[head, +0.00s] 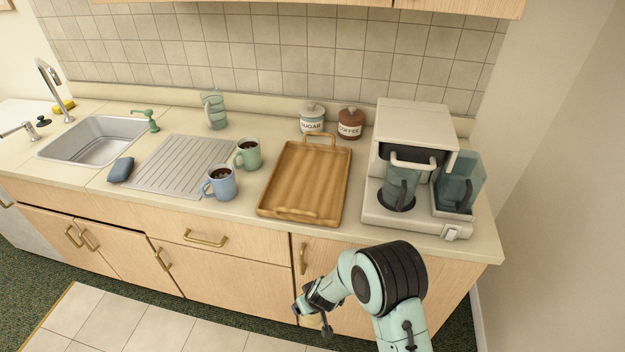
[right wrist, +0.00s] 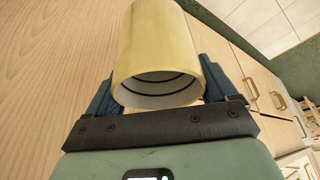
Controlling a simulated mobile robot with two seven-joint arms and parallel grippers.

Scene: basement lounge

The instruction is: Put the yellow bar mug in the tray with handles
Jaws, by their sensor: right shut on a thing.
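The yellow mug (right wrist: 160,50) fills the top middle of the right wrist view. Its near end is pale inside with dark rings; I see no handle. My right gripper (right wrist: 158,88) is shut on it, one blue finger on each side. In the head view my right gripper (head: 312,307) is low in front of the cabinets, below counter height, and a small yellowish part of the mug (head: 312,321) shows there. The wooden tray with handles (head: 346,184) lies empty on the counter, up from the gripper. My left gripper is out of view.
A coffee machine (head: 415,120) stands right of the tray. A blue mug (head: 222,186) and a green mug (head: 249,156) stand to its left, near a ribbed drainboard (head: 165,175). Sugar (head: 312,120) and coffee (head: 351,124) jars stand behind. The counter's front edge lies between gripper and tray.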

